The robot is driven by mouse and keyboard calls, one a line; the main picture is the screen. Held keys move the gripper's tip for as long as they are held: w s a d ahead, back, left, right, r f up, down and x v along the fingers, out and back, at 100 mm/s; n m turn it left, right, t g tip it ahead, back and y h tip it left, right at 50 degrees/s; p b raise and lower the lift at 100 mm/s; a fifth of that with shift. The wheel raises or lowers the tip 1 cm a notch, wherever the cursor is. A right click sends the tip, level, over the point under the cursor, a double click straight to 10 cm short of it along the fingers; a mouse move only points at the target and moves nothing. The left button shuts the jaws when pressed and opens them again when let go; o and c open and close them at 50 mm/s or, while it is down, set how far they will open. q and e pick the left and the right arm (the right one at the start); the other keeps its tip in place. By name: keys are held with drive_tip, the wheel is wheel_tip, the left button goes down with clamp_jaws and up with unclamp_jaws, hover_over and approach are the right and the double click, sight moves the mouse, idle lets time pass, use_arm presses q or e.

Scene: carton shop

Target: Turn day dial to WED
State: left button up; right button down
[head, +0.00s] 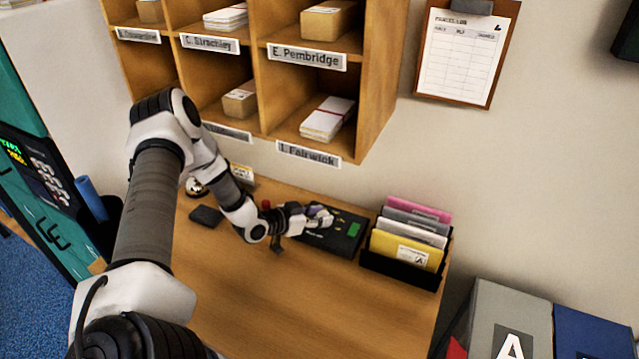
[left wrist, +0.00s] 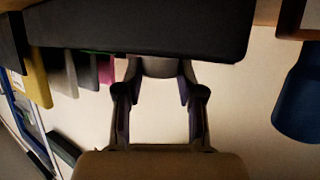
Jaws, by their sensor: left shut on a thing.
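A dark box-shaped device (head: 346,234) with a green patch on top lies on the wooden desk. My left gripper (head: 319,216) is at its far left part and covers some of it. In the left wrist view the device's dark body (left wrist: 140,28) fills the top. There my left gripper (left wrist: 160,98) has its two fingers closed on either side of a grey round dial (left wrist: 160,67), which stands out from the device. The day marks and the dial's setting cannot be read. My right gripper is not in view.
A black holder (head: 403,271) with colored folders stands just right of the device. Wooden pigeonholes (head: 370,85) with labels hang above the desk. A small dark block (head: 206,216) lies left of my forearm. The desk's front (head: 300,310) is clear.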

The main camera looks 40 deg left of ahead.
sight(320, 216)
use_arm(q)
drive_tip(key=shift+f+m+g+h, duration=0.15)
drive_tip(key=shift+m+g+h, duration=0.15)
drive_tip(key=shift+m+h, duration=0.3)
drive_tip(key=o, duration=0.9)
drive_tip(key=shift+o, duration=1.2)
drive_tip(key=shift+w, duration=0.15)
wheel_tip(320, 216, up, 9)
drive_tip(key=shift+r, duration=0.45)
